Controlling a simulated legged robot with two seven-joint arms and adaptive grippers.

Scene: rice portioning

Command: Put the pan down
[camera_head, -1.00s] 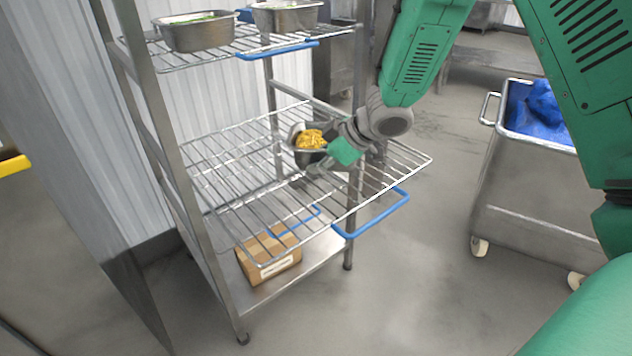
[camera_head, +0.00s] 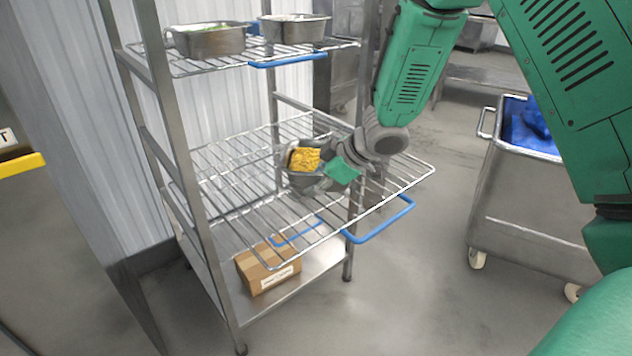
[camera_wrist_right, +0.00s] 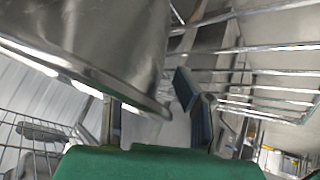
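A small metal pan (camera_head: 299,181) with yellow food in it is at the middle wire shelf (camera_head: 240,219) of the rack, near its right side. It looks close to level; whether its base fully rests on the wires is hard to tell. My right gripper (camera_head: 325,177) is at the pan's right side. In the right wrist view the pan (camera_wrist_right: 110,45) fills the upper left. Its lower edge reaches between the spread fingers of my right gripper (camera_wrist_right: 155,118), with a visible gap to the right finger. My left gripper is out of view.
A cardboard box (camera_head: 268,268) lies on the bottom shelf. A metal cart (camera_head: 525,190) with blue contents stands at right. Wires left of the pan are bare.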

